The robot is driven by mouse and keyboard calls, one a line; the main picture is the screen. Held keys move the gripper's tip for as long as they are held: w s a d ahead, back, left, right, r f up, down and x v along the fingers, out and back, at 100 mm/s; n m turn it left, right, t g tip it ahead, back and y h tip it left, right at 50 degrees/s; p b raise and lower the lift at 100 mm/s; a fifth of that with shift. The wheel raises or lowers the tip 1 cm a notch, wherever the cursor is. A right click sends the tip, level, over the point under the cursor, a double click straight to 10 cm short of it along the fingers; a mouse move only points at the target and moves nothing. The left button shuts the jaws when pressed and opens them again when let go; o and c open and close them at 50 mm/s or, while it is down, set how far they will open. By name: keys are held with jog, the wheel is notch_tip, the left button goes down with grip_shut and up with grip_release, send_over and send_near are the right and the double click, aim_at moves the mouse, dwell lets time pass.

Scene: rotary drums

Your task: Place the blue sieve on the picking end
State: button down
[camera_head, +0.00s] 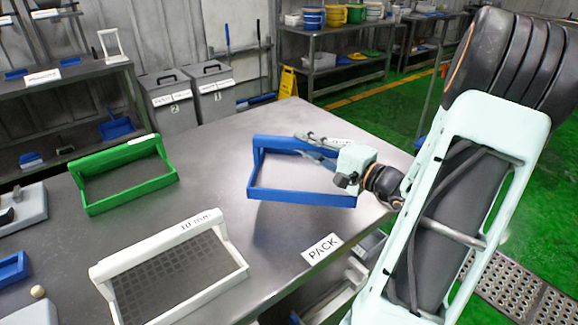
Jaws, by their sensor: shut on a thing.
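The blue sieve (302,197) is a rectangular frame with a raised handle bar, near the right part of the steel table. My gripper (322,148) reaches in from the right and is shut on the blue sieve at its handle side. The frame appears tilted and seems slightly above the table, with a shadow below it; I cannot tell whether an edge touches. The fingertips are partly hidden against the frame. A label (342,142) lies behind my gripper, its text mostly hidden.
A white sieve marked 10 mm (215,289) and a green sieve (84,194) lie on the table (220,170) to the left. A PACK label (322,248) lies at the table's front right edge. Grey bins (212,92) stand behind. Clear steel lies between the sieves.

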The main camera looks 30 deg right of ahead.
aim_at(304, 176)
jog(key=shift+f+b, duration=0.3)
jog(key=shift+f, duration=2.65)
jog(key=c, duration=1.8)
grip_release()
jog(key=shift+f, duration=0.1)
jog(key=shift+o, duration=0.2)
jog(key=v, duration=1.2)
jog(key=shift+a, duration=0.1)
